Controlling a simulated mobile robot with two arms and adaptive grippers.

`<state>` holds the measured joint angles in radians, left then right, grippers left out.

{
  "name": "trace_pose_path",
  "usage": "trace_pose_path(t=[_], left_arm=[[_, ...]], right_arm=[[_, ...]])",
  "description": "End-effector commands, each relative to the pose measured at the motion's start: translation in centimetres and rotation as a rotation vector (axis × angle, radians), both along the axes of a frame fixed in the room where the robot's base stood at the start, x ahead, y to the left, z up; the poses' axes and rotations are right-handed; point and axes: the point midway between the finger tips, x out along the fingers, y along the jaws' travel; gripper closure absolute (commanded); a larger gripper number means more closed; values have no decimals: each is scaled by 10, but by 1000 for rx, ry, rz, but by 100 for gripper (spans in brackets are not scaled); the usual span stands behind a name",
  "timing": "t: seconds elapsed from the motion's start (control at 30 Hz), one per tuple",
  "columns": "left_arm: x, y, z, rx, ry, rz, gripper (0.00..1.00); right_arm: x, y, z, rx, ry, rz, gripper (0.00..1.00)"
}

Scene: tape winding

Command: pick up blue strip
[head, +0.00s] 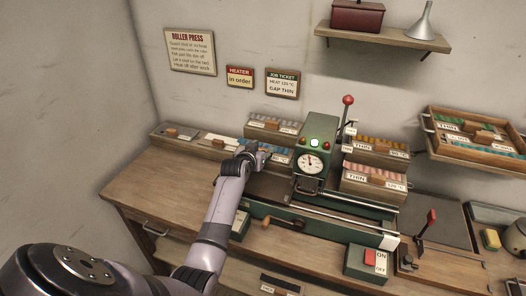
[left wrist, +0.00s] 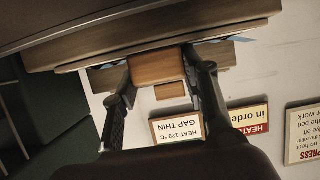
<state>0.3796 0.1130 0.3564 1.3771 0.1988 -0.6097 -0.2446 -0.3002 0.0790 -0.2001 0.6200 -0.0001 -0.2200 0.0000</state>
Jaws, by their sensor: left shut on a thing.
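Light-blue strips (head: 281,156) stand in a wooden box behind my left gripper. A thin blue edge (left wrist: 243,39) also shows beside the right finger in the left wrist view. My left gripper (head: 258,156) is at this box, left of the green press. In the left wrist view its two fingers (left wrist: 160,78) are shut on a tan wooden block (left wrist: 158,66). The gripper hides part of the box, and I cannot tell whether a blue strip is joined to the block. My right gripper is not in view.
The green roller press (head: 316,145) with its dial stands just right of my left gripper. Other strip boxes (head: 270,124) line the wall, with more (head: 373,182) right of the press. The left part of the wooden bench (head: 150,180) is clear.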

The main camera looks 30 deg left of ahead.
Motion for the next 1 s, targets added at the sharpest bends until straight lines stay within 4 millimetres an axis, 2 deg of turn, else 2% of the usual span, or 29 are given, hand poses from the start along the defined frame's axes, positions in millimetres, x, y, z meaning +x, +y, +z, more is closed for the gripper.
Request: trace_pose_path(t=[0.27,0.8,1.0], left_arm=[[1,0,27,3,-7,0,89],[1,1,145,3,-7,1,89],[1,0,177,2,-6,0,89]], right_arm=[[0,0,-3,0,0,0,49],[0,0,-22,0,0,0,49],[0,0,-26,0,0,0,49]])
